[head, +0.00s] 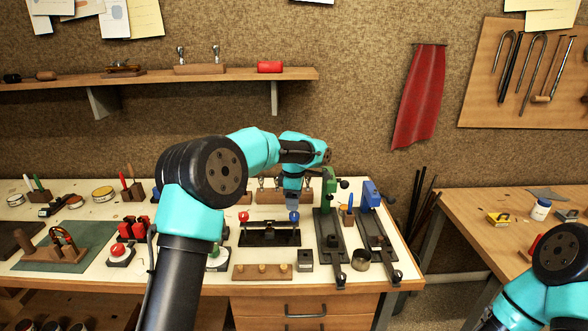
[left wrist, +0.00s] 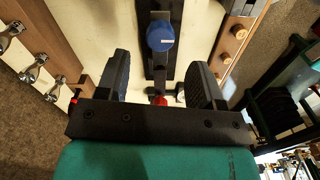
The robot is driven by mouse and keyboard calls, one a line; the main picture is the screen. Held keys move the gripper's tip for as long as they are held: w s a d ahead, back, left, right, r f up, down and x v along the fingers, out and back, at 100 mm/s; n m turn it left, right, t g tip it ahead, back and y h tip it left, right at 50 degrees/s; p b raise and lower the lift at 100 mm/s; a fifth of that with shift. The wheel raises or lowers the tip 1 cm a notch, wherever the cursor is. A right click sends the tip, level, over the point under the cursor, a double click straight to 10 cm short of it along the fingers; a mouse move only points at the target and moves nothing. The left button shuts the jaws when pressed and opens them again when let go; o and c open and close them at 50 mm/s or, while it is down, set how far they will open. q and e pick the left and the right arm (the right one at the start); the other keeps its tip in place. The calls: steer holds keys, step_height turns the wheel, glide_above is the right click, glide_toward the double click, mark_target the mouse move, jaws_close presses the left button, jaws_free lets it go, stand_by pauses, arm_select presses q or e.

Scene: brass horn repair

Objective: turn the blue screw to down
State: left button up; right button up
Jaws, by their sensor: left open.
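The blue screw (head: 294,215) has a round blue head and stands at the right end of a black fixture (head: 268,237) on the bench. In the left wrist view the blue head (left wrist: 160,36) carries a small pale mark on its lower right. My left gripper (head: 292,203) points down just above the blue screw, open and empty. In the left wrist view its two dark fingers stand apart on either side, and the head shows between and beyond them, with no visible contact. My right gripper is out of view; only part of that arm shows at lower right.
A red knob (head: 244,216) stands at the fixture's left end. Green (head: 328,192) and blue (head: 371,194) clamp-like tools stand close on the right. A wooden block with pegs (head: 262,271) lies in front. A rack with metal parts is behind the gripper.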

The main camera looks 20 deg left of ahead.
mark_target(294, 213)
arm_select(q)
step_height(294, 213, up, 12)
stand_by(0.4)
